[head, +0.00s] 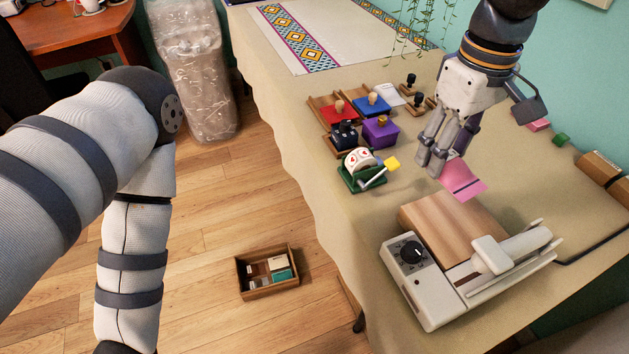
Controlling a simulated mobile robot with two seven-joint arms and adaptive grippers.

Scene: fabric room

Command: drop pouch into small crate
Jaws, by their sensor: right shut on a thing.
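A flat pink pouch (463,180) with a dark stripe is at the fingertips of my right gripper (436,163), above the table near its middle. My right gripper points down and is shut on the pouch; the fingers hide part of the grip. A small wooden crate (267,285) stands on the floor to the left of the table, with several small items in it, one of them teal. My left arm comes down along the left side, and its gripper is out of the picture.
A white sealer-like machine (408,286) with a wooden top stands at the table's near side. A patterned runner (330,38) lies behind. Open wood floor surrounds the crate.

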